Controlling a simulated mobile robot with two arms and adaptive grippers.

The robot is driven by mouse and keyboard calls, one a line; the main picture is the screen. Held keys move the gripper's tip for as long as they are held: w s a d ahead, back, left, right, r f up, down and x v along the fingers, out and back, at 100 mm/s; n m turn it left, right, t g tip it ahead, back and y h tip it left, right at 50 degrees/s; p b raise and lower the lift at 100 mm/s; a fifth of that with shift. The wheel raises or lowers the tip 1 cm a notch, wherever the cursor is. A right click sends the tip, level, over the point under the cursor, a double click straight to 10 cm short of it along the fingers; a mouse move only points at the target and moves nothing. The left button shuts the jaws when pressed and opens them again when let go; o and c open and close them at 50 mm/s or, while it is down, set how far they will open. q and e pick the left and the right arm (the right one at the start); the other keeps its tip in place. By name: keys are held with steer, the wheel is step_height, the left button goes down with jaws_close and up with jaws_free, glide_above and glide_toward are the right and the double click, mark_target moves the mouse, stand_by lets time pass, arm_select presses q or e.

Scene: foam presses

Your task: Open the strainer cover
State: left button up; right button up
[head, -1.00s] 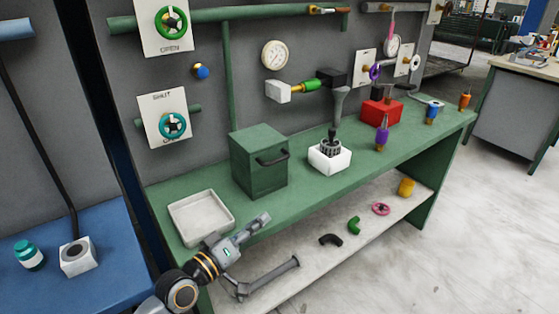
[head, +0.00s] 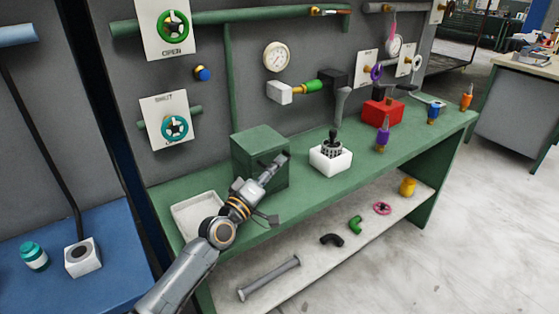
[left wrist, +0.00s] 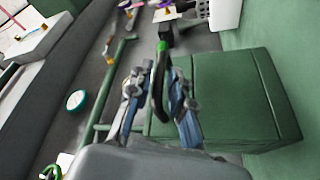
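The green box (head: 257,145) stands on the green bench, and I take it for the strainer with its cover; it also shows in the left wrist view (left wrist: 225,95). Its lid looks closed. Its dark bar handle (left wrist: 157,82) sits on the front face and is mostly hidden by my gripper in the head view. My left gripper (head: 277,166) is at the handle. In the left wrist view its two fingers (left wrist: 154,92) are apart, one on either side of the handle, with a gap on the left side. My right gripper is not in view.
A shallow pale tray (head: 180,208) lies left of the box, partly behind my left arm. A white block (head: 331,163) with a black fitting stands to the right. A red box (head: 383,114) is farther right. Pipe parts lie on the lower shelf (head: 310,262).

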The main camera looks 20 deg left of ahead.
arm_select(q)
steer(key=shift+x, duration=1.1)
jaws_close()
